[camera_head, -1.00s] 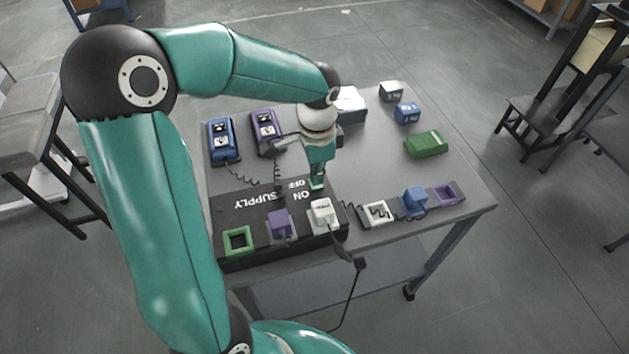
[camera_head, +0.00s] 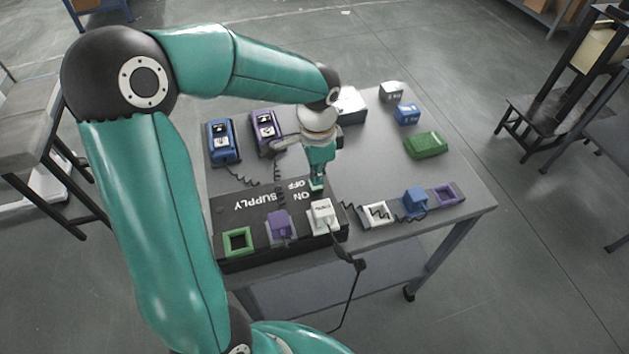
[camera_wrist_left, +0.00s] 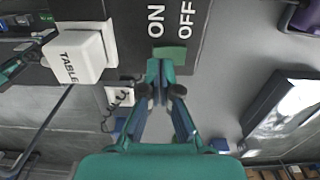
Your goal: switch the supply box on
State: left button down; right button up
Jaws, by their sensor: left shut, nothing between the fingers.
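The supply box (camera_head: 232,212) is a black box on the table, lettered SUPPLY, ON and OFF. Its top carries a green socket (camera_head: 238,241), a purple plug (camera_head: 279,224) and a white plug (camera_head: 324,215). The white plug, marked TABLE, also shows in the left wrist view (camera_wrist_left: 78,55). A green switch (camera_wrist_left: 170,54) sits beside the ON and OFF letters. My left gripper (camera_head: 318,181) is shut and empty, pointing down at the switch. In the left wrist view its fingertips (camera_wrist_left: 160,68) overlap the switch's near edge; I cannot tell whether they touch.
Blue (camera_head: 223,142) and purple (camera_head: 266,132) units with coiled cords stand behind the box. A white socket (camera_head: 376,214), blue plug (camera_head: 415,201) and purple socket (camera_head: 447,194) lie along the front right. A green block (camera_head: 426,144) sits further back. The table's middle right is clear.

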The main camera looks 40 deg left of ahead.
aim_at(317, 187)
pick_arm(q)
jog(key=shift+f+b, duration=0.9)
jog(key=shift+f, duration=0.25)
dwell(0.5)
jog(key=shift+r, duration=0.1)
jog(key=shift+r+p, duration=2.85)
jog(key=shift+r, duration=0.65)
jog(key=shift+f, duration=0.1)
